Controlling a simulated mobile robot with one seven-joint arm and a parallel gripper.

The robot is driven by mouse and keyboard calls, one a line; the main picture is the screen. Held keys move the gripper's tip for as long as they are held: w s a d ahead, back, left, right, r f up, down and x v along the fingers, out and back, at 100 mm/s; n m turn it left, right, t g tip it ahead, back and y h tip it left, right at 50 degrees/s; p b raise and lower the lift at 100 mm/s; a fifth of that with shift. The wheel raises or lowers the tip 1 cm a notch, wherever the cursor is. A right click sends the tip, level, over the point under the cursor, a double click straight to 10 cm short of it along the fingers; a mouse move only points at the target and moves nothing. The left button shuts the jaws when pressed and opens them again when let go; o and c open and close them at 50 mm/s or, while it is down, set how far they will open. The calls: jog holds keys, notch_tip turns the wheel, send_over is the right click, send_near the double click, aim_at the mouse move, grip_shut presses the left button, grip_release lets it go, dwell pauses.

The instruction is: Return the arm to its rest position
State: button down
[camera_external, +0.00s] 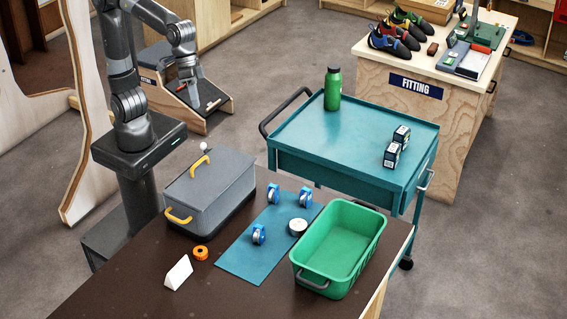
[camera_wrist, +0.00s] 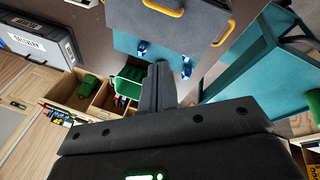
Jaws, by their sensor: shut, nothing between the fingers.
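My arm (camera_external: 125,70) rises from its base at the upper left in the external view and bends over at the top. My gripper (camera_external: 192,95) hangs down behind the grey box, above a low wooden fitting stand, and is apart from the dark table. In the wrist view my gripper (camera_wrist: 158,72) is shut, with its fingers together and empty. Beyond the fingers the wrist view shows the grey box, the blue mat and the table edge.
The dark table (camera_external: 120,270) holds a grey box (camera_external: 212,185) with yellow handles, a blue mat (camera_external: 250,255) with blue pulley-like pieces, an orange ring (camera_external: 200,253), a white card (camera_external: 178,272) and a green bin (camera_external: 325,286). A teal cart (camera_external: 330,135) stands behind, carrying a green bottle (camera_external: 333,88).

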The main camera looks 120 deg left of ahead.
jog(key=s+a+f+m+t+y, duration=0.1)
jog(key=s+a+f+m, duration=0.2)
jog(key=s, duration=0.5)
jog(key=s+a+f+m+t, duration=0.1)
jog(key=s+a+f+m, duration=0.2)
jog(key=s, duration=0.6)
jog(key=shift+a+y, duration=0.4)
jog(key=shift+a, duration=0.55)
jog(key=c, duration=2.1)
grip_release()
